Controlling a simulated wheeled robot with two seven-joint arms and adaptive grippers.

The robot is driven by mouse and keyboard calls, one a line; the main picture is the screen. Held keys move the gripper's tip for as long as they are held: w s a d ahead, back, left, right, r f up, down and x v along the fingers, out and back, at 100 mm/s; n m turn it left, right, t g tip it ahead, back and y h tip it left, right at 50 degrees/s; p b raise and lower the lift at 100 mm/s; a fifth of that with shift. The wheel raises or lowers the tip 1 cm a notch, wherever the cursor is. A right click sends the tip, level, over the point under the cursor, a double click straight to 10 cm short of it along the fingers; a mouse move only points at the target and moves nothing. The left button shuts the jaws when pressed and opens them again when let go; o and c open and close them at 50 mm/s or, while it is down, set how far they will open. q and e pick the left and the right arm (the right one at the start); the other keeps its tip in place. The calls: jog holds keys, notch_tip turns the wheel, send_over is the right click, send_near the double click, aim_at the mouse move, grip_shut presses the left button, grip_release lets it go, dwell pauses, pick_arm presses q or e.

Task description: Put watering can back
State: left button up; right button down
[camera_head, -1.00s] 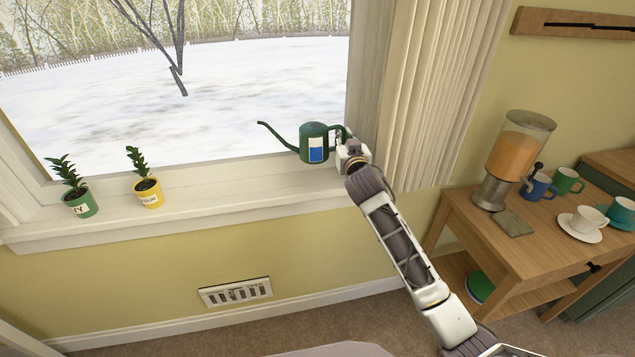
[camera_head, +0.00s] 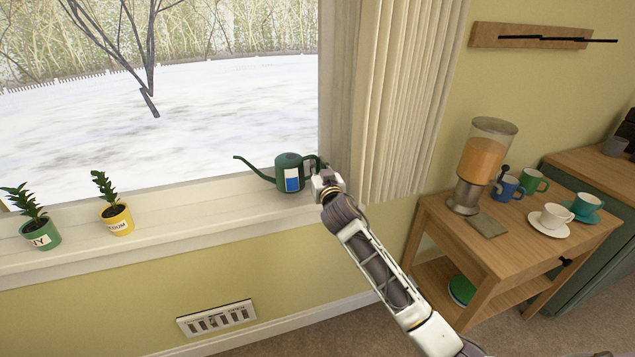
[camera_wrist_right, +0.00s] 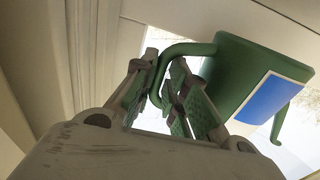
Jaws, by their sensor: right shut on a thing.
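The green watering can (camera_head: 291,175) with a blue and white label is at the right end of the window sill (camera_head: 200,212), upright, its long spout pointing left. I cannot tell whether its base touches the sill. My right gripper (camera_head: 322,175) is at the can's right side, shut on its handle. In the right wrist view the can (camera_wrist_right: 245,70) is at the right, and its curved handle passes between the fingers of my right gripper (camera_wrist_right: 170,90). My left gripper is not in view.
A green pot (camera_head: 40,236) and a yellow pot (camera_head: 117,220) with plants stand on the sill at left. A pleated curtain (camera_head: 405,100) hangs right of the can. A wooden side table (camera_head: 480,255) at right holds a juice dispenser (camera_head: 483,160) and several cups.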

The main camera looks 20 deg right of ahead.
jog(key=shift+r, duration=0.1)
jog(key=shift+f, duration=0.5)
notch_tip(320, 180, down, 3)
jog(key=shift+f+b, duration=0.15)
jog(key=shift+b, duration=0.15)
jog(key=shift+f, duration=0.1)
jog(key=c, duration=1.8)
grip_release()
jog(key=shift+f, duration=0.15)
jog(key=o, duration=0.4)
jog(key=shift+c, duration=0.2)
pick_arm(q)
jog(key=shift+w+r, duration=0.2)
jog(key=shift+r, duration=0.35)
